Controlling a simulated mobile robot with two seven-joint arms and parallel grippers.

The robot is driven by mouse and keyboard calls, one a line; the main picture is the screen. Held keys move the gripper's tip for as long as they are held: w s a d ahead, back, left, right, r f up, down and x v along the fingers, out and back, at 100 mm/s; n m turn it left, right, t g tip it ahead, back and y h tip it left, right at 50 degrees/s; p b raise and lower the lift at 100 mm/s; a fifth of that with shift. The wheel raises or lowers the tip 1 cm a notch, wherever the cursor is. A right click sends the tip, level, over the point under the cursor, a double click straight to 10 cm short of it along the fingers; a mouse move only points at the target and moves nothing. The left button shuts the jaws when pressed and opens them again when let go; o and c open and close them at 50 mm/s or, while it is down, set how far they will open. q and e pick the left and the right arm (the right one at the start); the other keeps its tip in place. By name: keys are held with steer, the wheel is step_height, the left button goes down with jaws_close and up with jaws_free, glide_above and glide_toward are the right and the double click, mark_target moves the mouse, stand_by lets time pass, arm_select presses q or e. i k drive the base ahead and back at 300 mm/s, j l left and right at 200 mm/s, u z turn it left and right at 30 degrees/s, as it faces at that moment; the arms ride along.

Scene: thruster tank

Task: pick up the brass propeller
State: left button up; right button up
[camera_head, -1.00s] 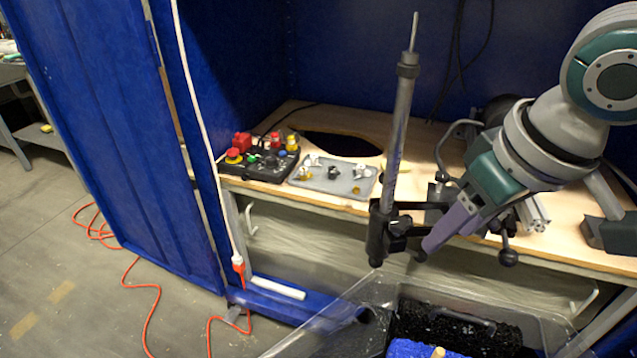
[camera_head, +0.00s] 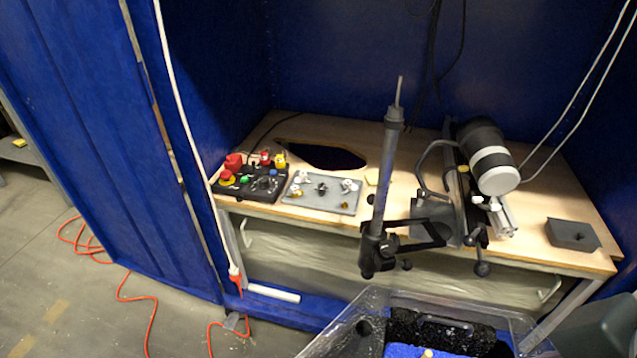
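A grey tray (camera_head: 325,205) lies on the wooden bench, left of the upright pole. Several small parts sit on it, white, black and brass-coloured. One brass-coloured piece (camera_head: 294,191) is at the tray's left and another (camera_head: 346,205) is near its front right edge. Both are too small for me to tell which is the brass propeller. Neither of my grippers is in view. A dark, blurred shape at the lower right corner looks like part of my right arm.
A black control box (camera_head: 250,183) with coloured buttons stands left of the tray. A dark pole (camera_head: 385,180) on a clamp rises in front of the bench (camera_head: 400,172). A thruster (camera_head: 488,158) and a small dark box (camera_head: 572,235) are to the right. A clear tank (camera_head: 345,335) is below.

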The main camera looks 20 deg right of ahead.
mark_target(296, 192)
steer(key=j+z, duration=0.85)
steer(key=j, duration=0.15)
steer(key=j+z, duration=0.4)
steer(key=k+j+z, duration=0.15)
steer(key=j+z, duration=0.3)
steer(key=k+j+z, duration=0.2)
steer(key=j+z, duration=0.2)
steer(key=j, duration=0.1)
